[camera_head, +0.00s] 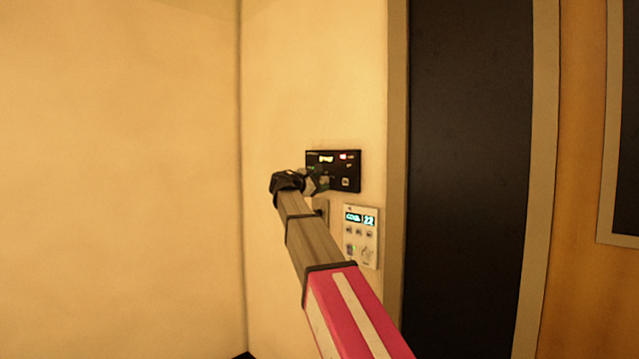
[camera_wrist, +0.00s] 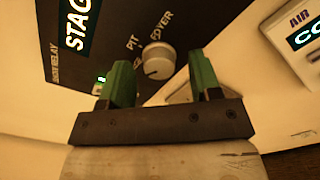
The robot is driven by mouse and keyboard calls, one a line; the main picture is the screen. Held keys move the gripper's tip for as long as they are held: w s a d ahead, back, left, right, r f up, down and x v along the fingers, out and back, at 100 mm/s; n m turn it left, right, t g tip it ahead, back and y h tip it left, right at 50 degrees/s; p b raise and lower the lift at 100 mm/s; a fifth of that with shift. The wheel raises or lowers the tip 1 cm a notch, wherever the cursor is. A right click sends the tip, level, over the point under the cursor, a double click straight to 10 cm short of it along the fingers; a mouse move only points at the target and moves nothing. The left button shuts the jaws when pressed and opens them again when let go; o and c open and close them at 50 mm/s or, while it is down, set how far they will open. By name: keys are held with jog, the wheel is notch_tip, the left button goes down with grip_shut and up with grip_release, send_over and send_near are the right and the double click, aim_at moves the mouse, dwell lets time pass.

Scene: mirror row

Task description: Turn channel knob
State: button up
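A black wall panel (camera_head: 352,170) carries lit displays and small controls, partly hidden by my arm. In the wrist view the panel (camera_wrist: 205,12) shows the words PIT and FOYER and a lit sign starting STAG. A round pale knob (camera_wrist: 158,63) with a dark pointer line sits below PIT and FOYER. My gripper (camera_wrist: 160,76) is open, with one green finger on each side of the knob in this view. Whether the fingers touch the knob or stop short of it I cannot tell. In the head view my gripper (camera_head: 316,181) is at the panel's lower left.
A white control unit (camera_head: 361,254) with a lit display reading 22 is on the wall just below the panel; its corner shows in the wrist view (camera_wrist: 281,22). A dark door-like surface (camera_head: 470,150) stands to the right. The wall at left is bare.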

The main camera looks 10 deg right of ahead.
jog(key=shift+a, duration=0.1)
jog(key=v, duration=1)
jog(key=shift+s+a, duration=0.25)
jog(key=s+d+f+m+g+y, duration=0.2)
jog(key=d+f, duration=0.1)
jog(key=f, duration=0.9)
jog(key=s+d+f+m+g+y, duration=0.1)
jog(key=s+d+f+y, duration=0.15)
jog(key=f, duration=1.05)
jog(key=s+d+f+m+g+y, duration=0.1)
jog(key=d+f+m+g+y, duration=0.15)
jog(key=f, duration=0.95)
jog(key=s+f+m+g+y, duration=0.2)
jog(key=s+f+m+y, duration=0.2)
jog(key=s+f, duration=0.7)
jog(key=s+d+f+m+g+y, duration=0.1)
jog(key=s+f+m+y, duration=0.3)
jog(key=s+f, duration=0.7)
notch_tip(320, 180, down, 5)
jog(key=shift+s+d+f+m+g, duration=0.1)
jog(key=shift+s+d+m+g, duration=0.1)
jog(key=shift+m+g, duration=0.65)
